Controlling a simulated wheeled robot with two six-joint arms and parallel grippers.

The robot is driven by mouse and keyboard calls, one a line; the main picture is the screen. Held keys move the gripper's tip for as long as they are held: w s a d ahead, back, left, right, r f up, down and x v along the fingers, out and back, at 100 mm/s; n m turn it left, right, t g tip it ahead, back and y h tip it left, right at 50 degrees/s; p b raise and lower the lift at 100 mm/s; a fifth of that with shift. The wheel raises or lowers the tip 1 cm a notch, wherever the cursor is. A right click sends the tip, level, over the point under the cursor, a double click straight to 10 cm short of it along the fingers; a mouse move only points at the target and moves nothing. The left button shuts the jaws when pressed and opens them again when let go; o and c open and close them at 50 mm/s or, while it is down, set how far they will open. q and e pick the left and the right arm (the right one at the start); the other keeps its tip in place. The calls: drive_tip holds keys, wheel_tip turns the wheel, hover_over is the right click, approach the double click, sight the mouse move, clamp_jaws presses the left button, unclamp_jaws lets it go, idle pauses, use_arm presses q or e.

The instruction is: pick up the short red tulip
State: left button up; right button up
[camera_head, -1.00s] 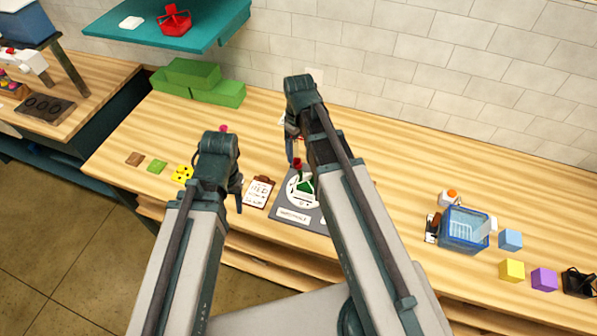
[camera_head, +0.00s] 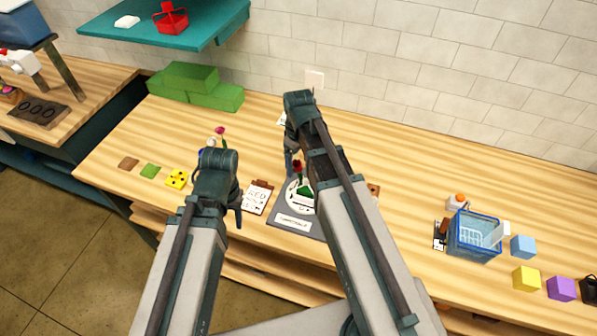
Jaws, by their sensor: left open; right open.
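A dark red bloom (camera_head: 297,166), which looks like a red tulip, shows beside my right gripper, above a green block on a round white plate (camera_head: 296,206). The plate is on a grey mat (camera_head: 290,222); my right arm hides part of both. My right gripper (camera_head: 292,165) is open, its visible finger close to the bloom; I cannot tell whether they touch. My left gripper (camera_head: 238,208) is open and empty, beside the clipboard. A pink flower (camera_head: 220,131) stands behind my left wrist, its lower part hidden.
A clipboard (camera_head: 257,198) lies left of the mat. Green blocks (camera_head: 196,88) stand at the back left, under a teal shelf (camera_head: 150,36). A blue basket (camera_head: 474,235) and several coloured cubes stand at the right. The counter between my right arm and the basket is mostly clear.

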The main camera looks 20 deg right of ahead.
drive_tip(key=c, duration=1)
drive_tip(key=shift+r, duration=0.15)
drive_tip(key=shift+r+p, duration=0.45)
drive_tip(key=shift+p, duration=0.15)
drive_tip(key=r+p, duration=0.4)
drive_tip(key=a+r+p, duration=0.1)
drive_tip(key=r+p, duration=0.1)
drive_tip(key=shift+w, duration=0.35)
drive_tip(key=s+a, duration=0.8)
drive_tip(key=s, duration=0.3)
drive_tip(key=shift+s, duration=0.35)
drive_tip(key=shift+f, duration=0.1)
